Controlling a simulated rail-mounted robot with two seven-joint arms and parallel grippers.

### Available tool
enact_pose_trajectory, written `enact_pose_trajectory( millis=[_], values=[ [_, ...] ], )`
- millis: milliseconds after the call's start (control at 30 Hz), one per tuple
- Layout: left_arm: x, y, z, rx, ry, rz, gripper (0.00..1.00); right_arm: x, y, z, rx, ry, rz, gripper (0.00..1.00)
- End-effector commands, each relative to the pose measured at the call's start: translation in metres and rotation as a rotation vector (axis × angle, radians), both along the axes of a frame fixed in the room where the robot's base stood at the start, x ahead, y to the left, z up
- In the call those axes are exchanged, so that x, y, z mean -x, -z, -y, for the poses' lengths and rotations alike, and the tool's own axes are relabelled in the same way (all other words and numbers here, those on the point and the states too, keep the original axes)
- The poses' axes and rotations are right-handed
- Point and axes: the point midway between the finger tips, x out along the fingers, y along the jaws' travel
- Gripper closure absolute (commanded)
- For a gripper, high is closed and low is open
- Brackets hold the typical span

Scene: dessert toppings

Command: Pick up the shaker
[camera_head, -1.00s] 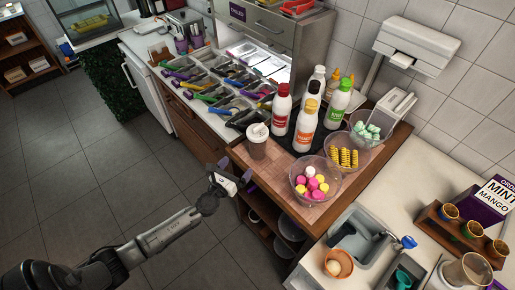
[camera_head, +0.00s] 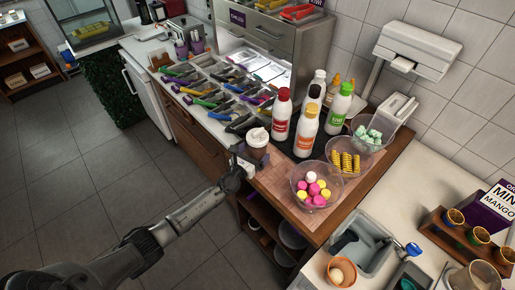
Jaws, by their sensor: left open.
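The shaker (camera_head: 257,141) looks like a brownish cup with a white lid. It stands upright near the front left corner of the brown wooden board (camera_head: 272,181) on the counter. My left gripper (camera_head: 246,161) is open at the counter's front edge, right beside the lower front left of the shaker. It partly hides the shaker's base, and I cannot tell whether it touches it. My right gripper is not in view.
Bottles with red (camera_head: 281,117), orange (camera_head: 306,132) and green (camera_head: 337,108) labels stand behind the shaker. A clear bowl of pink, yellow and white balls (camera_head: 316,186) is to its right. Topping trays with scoops (camera_head: 218,90) lie to its left.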

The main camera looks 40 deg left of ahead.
Motion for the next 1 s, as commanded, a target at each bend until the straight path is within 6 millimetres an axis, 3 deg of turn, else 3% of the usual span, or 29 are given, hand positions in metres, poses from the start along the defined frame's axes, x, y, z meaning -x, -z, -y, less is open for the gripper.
enact_pose_trajectory(
  millis=[200,500,1000],
  values=[
    [-0.021,0.001,-0.003,0.0,-0.002,0.001,0.0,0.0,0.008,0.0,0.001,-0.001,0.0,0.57],
    [-0.023,0.0,-0.003,0.0,-0.001,0.0,0.0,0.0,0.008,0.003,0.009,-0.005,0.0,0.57],
    [-0.023,0.0,-0.003,0.0,-0.001,0.0,0.47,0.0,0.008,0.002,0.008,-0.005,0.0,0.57]
  ],
)
